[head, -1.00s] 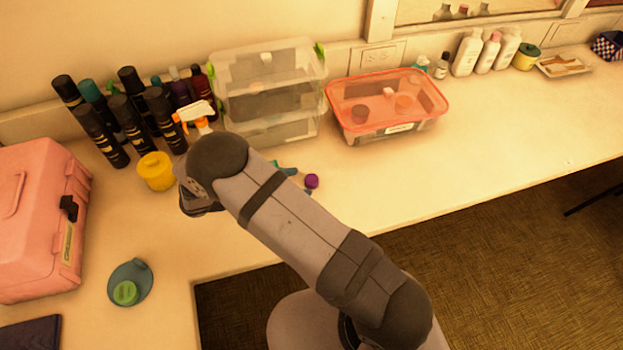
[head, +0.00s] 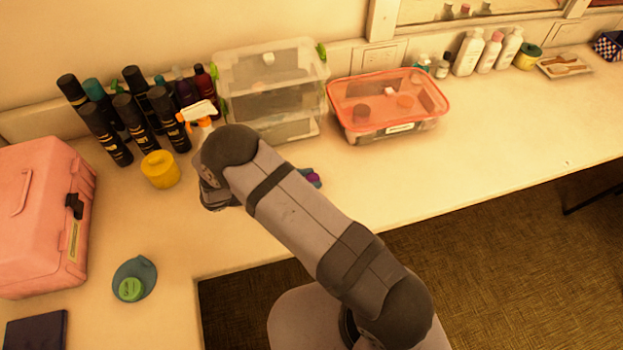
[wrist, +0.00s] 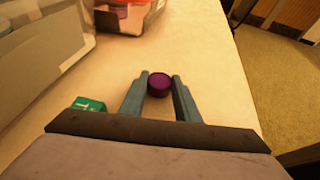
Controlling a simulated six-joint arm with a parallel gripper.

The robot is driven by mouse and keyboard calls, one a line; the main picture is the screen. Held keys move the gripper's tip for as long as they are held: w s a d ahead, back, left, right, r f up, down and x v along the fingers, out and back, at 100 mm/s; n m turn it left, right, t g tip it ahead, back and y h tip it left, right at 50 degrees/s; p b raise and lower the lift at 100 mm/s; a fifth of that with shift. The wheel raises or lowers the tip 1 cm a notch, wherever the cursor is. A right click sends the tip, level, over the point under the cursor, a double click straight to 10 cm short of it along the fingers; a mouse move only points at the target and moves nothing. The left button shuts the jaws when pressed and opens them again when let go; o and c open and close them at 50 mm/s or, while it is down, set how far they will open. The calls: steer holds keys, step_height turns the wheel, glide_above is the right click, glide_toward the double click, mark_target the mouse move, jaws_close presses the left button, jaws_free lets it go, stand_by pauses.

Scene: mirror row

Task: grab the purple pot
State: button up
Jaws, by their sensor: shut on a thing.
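The purple pot (wrist: 158,84) is small and round with a dark purple top. In the wrist view it sits between the tips of my gripper's two blue-grey fingers (wrist: 160,76), and the gripper is shut on it. In the head view only a bit of the purple pot (head: 313,177) shows past my arm, with a blue finger beside it. Most of my gripper is hidden behind the arm there. I cannot tell whether the pot is off the counter.
A small green box (wrist: 88,104) lies left of the fingers. Clear stacked bins (head: 268,90) and an orange-lidded container (head: 388,103) stand behind. A yellow jar (head: 160,170) and dark bottles are to the left. The counter (head: 480,145) at right is largely clear.

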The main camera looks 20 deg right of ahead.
step_height(320, 180, up, 10)
steer(key=b, duration=0.1)
stand_by(0.8)
steer(key=shift+a, duration=0.1)
